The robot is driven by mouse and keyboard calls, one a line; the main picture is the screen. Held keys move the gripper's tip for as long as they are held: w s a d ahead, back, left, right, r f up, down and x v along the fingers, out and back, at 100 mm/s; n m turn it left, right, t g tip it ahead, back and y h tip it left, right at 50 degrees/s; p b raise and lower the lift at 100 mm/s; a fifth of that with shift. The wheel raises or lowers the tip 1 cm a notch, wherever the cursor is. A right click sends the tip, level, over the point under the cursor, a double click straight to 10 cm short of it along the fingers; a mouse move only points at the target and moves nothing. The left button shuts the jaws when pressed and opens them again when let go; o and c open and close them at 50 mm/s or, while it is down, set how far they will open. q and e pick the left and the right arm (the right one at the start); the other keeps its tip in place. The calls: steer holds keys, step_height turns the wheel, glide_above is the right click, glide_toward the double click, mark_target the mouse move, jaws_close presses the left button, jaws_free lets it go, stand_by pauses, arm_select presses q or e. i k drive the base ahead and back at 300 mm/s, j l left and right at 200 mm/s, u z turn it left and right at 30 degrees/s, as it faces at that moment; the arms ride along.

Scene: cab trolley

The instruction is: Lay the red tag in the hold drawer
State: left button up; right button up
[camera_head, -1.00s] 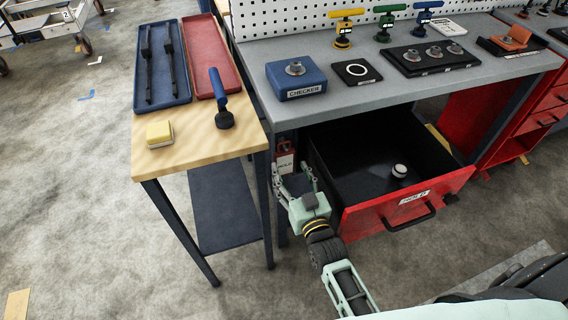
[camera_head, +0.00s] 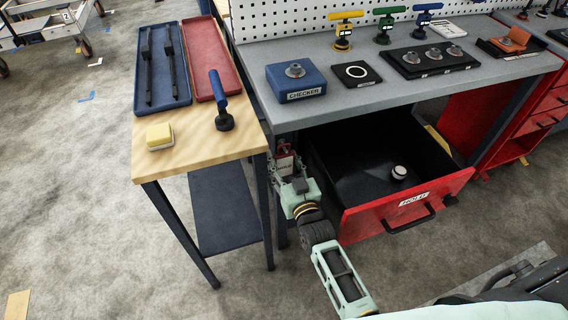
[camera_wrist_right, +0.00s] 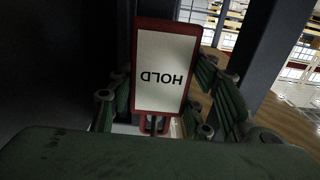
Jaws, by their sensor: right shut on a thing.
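The red tag (camera_head: 284,162) with a white HOLD label is at the left side of the open drawer, by the bench leg. It fills the middle of the right wrist view (camera_wrist_right: 163,70), its label upside down there. My right gripper (camera_head: 287,172) is shut on the tag, with fingers on both sides of its lower part. The hold drawer (camera_head: 355,222) is red, labelled HOLD, and pulled open. A small round white-topped part (camera_head: 399,172) stands inside it. My left gripper is not in view.
The drawer's black handle (camera_head: 410,222) sticks out in front. A wooden side table (camera_head: 190,150) with a blue tray, a red tray, a blue-handled tool and a yellow block stands left. The bench top (camera_head: 430,85) overhangs the drawer. Most of the drawer floor is bare.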

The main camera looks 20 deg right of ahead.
mark_target(355, 162)
steer(key=k+j, duration=0.1)
steer(key=k, duration=1)
